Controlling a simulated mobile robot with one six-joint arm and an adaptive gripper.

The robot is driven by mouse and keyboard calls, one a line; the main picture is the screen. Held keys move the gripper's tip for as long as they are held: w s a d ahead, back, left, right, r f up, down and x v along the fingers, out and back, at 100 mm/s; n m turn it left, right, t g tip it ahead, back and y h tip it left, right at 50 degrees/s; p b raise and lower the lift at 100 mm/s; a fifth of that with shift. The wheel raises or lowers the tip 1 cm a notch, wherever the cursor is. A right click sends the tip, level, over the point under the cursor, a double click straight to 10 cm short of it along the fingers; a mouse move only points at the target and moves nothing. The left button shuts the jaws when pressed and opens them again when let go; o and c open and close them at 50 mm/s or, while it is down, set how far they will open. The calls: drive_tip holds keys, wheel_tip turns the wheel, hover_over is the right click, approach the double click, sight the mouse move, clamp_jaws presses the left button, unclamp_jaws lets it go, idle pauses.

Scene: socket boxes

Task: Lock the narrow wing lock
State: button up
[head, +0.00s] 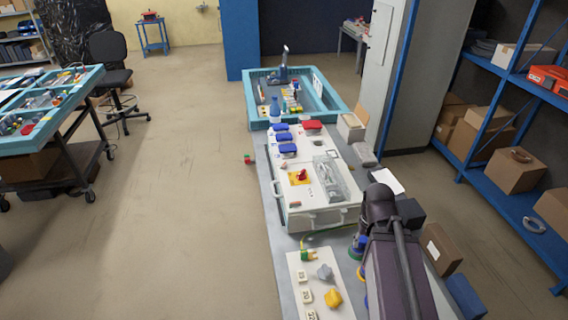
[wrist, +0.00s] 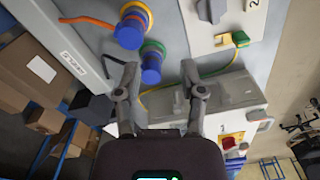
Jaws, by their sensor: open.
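My gripper (wrist: 160,72) is open and empty in the wrist view, its two fingers spread above the bench. In the head view my dark arm hides it. A near white panel (head: 304,268) carries a green-yellow piece (head: 308,256), a grey wing-shaped piece (head: 324,272) and a yellow wing-shaped piece (head: 333,298). The grey piece (wrist: 211,9) and the green piece (wrist: 239,39) also show at the top of the wrist view, apart from the fingers. I cannot tell which piece is the narrow wing lock.
Blue round plugs (wrist: 152,68) with cables stand beyond the fingers. A white box (head: 318,215) bears a red handle on a yellow plate (head: 299,177), a clear cover (head: 335,180) and blue-lidded sockets (head: 287,150).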

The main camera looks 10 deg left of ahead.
drive_tip(key=w+a+r+m+p, duration=0.15)
drive_tip(key=w+a, duration=0.35)
drive_tip(key=w, duration=0.6)
drive_tip(key=w+a+r+m+p, duration=0.1)
drive_tip(key=w+a+r+p, duration=0.2)
drive_tip(key=w+a, duration=0.55)
wheel_tip(320, 180, up, 3)
drive_tip(key=m+p, duration=0.3)
hover_over(284, 164)
drive_tip(key=shift+w+r+n, duration=0.1)
drive_tip(key=shift+w+n, duration=0.05)
drive_tip(key=shift+n, duration=0.1)
drive_tip(key=shift+f, duration=0.2)
wheel_tip(284, 164, down, 13)
drive_tip(key=b, duration=1.3)
drive_tip(key=shift+f+b, duration=0.2)
drive_tip(key=shift+b, duration=0.1)
